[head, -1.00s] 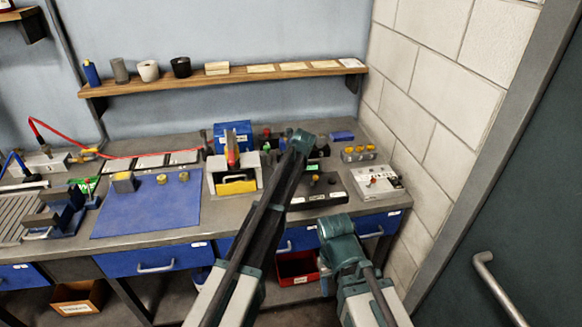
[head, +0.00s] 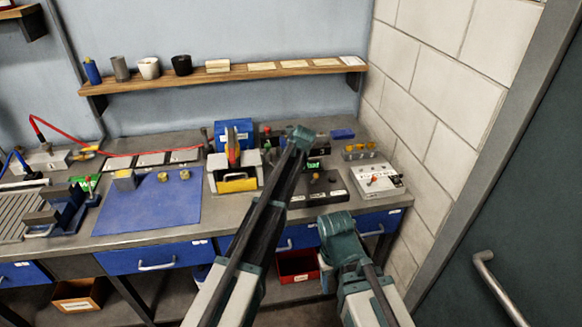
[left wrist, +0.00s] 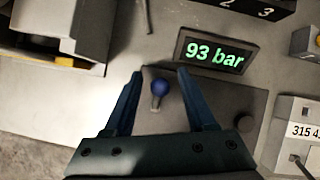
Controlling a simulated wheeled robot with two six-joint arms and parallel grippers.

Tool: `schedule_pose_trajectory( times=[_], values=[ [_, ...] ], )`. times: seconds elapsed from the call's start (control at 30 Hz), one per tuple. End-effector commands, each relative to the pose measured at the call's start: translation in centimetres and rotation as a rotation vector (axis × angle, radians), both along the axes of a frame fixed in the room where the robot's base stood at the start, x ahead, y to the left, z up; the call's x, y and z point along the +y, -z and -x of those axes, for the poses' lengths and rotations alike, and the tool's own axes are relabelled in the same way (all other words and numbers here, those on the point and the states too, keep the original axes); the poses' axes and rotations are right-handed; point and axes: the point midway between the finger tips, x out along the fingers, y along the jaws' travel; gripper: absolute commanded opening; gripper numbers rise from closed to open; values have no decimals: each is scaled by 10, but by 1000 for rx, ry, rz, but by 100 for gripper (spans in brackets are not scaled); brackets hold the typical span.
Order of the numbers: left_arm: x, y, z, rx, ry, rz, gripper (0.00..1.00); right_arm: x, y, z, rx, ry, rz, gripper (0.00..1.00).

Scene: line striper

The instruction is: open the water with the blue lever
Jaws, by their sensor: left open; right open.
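The blue lever (left wrist: 160,88) is a short stem with a round blue knob, standing on a dark panel (left wrist: 205,100). In the left wrist view it lies between the two spread fingers of my left gripper (left wrist: 158,85). The gripper is open, and I see no finger touching the lever. In the head view the panel (head: 325,190) shows partly behind my left arm; the blue lever and left fingertips are hidden there. A green display (left wrist: 214,55) behind the panel reads 93 bar. My right gripper (head: 326,282) is low in front of the bench; its fingers are unclear.
A dark round knob (left wrist: 244,122) sits on the panel right of the lever. A light grey box (head: 378,181) with an orange-red knob stands to the right. A vise-like block (head: 236,184) stands left of my arm. A blue mat (head: 150,212) covers the bench further left.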

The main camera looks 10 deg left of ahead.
Motion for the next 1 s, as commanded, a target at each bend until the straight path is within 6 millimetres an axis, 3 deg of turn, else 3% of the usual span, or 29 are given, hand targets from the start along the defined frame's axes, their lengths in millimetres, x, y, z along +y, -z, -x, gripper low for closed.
schedule_pose_trajectory(
  times=[0.37, 1.0],
  values=[
    [-5, -22, 10, 0, 1, 0, 56, 0, -22, 0, 0, -1, 0, 56],
    [-27, -113, 55, -1, 1, -1, 56, 0, -113, 0, 0, 7, -2, 56]
  ],
)
